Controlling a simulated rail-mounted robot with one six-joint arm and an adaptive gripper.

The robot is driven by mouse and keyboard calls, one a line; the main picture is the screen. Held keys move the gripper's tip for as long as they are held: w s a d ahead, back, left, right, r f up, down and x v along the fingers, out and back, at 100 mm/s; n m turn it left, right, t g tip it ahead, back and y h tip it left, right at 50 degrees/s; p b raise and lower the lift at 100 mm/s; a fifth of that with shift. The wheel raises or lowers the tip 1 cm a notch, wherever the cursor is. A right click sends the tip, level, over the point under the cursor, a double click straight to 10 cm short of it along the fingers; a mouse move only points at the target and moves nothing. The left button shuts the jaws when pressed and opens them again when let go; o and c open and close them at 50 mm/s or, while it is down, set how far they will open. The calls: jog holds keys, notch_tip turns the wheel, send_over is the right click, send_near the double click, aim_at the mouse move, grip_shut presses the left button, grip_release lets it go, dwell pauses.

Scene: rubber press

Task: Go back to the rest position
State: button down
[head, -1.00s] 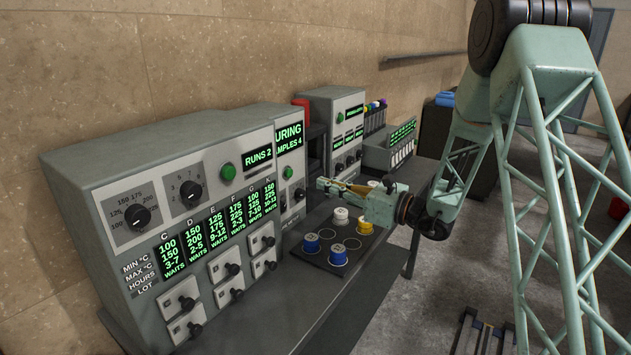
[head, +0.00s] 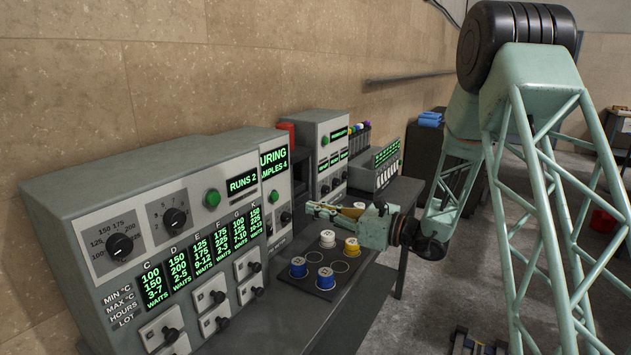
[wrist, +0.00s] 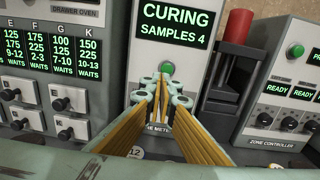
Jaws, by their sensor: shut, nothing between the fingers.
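My gripper (head: 330,211) is shut and empty. In the head view it points left toward the curing panel, above the dark sample tray (head: 318,289). In the wrist view its fingertips (wrist: 163,88) meet in front of the panel reading CURING SAMPLES 4 (wrist: 160,30). The tray holds coloured pucks: a blue one (head: 298,267), another blue one (head: 326,278), a white one (head: 327,239) and a yellow one (head: 351,247). My gripper and arm partly hide the tray's far end.
The oven cabinet (head: 90,200) with dials and small drawers stands at the left. Behind it are the zone controller (head: 325,135), a red cylinder (head: 287,131) and a low box with a display (head: 383,160). The bench front (head: 345,320) is clear.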

jog(key=s+a+r+n+g, duration=0.3)
jog(key=s+r+n, duration=0.1)
jog(key=s, duration=0.4)
jog(key=s+a+r+n+g, duration=0.2)
jog(key=s+r+n+g, duration=0.15)
jog(key=s, duration=0.45)
jog(key=s+d+r+n+g+h, duration=0.1)
jog(key=s+r+n+h, duration=0.15)
jog(key=s, duration=0.65)
jog(key=s+r+n+g+h, duration=0.1)
jog(key=s+n+g, duration=0.15)
jog(key=s, duration=0.55)
jog(key=s+d+n+h, duration=0.3)
jog(key=s+d, duration=0.1)
jog(key=s, duration=0.3)
jog(key=s+d+n+h, duration=0.2)
jog(key=s+d+n, duration=0.15)
jog(key=s, duration=0.35)
jog(key=s+d+n+t+h, duration=0.2)
jog(key=s+d, duration=0.3)
jog(key=d, duration=0.3)
jog(key=s+d+n+t+h, duration=0.2)
jog(key=s+d+h, duration=0.3)
jog(key=d, duration=0.4)
jog(key=shift+s+d+r+n+t, duration=0.15)
jog(key=shift+s+d+n+t, duration=0.15)
jog(key=shift+s+n+t, duration=0.25)
